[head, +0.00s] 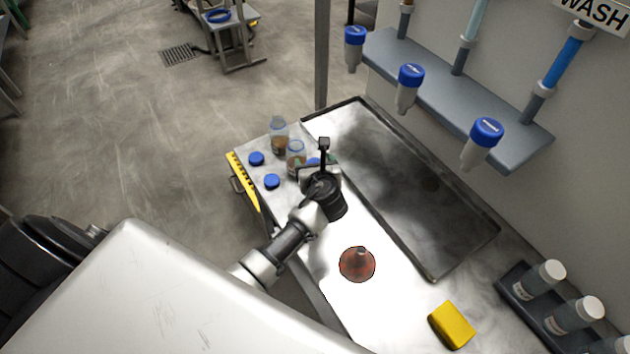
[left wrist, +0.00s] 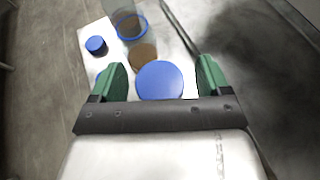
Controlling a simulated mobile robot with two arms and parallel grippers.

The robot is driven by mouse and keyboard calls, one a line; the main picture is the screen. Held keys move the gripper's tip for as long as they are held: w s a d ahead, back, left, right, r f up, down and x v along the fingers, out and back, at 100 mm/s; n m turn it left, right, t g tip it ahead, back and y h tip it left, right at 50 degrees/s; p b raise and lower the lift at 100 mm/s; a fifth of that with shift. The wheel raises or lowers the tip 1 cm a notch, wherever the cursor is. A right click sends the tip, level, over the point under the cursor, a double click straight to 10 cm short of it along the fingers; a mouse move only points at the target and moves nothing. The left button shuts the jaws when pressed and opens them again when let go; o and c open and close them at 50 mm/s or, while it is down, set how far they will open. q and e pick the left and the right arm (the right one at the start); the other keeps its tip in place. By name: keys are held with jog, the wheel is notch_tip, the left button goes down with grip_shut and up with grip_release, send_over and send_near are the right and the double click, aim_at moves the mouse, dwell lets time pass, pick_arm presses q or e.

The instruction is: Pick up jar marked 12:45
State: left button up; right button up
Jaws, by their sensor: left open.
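My left gripper (head: 318,168) hangs over the far left corner of the metal bench, fingers pointing down. In the left wrist view its two green fingers (left wrist: 160,75) are apart, with a round blue lid (left wrist: 160,80) showing between them. I cannot tell whether they touch it. A clear jar with brown contents (head: 279,137) stands at the bench's far corner, and a second jar with brown contents (head: 296,154) stands nearer the gripper. An open-looking jar with a blue rim (left wrist: 131,27) shows in the left wrist view. No 12:45 marking is readable. My right gripper is not in view.
Blue caps (head: 256,159) lie near the left edge. A sunken tray (head: 420,185) lies right of my arm. A red funnel-like object (head: 357,264) and a yellow block (head: 452,324) lie nearer. Bottles (head: 575,315) stand in a dark rack. A shelf (head: 450,100) overhangs the back.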

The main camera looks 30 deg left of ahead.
pick_arm(q)
jog(key=c, duration=1.3)
jog(key=shift+r, duration=0.1)
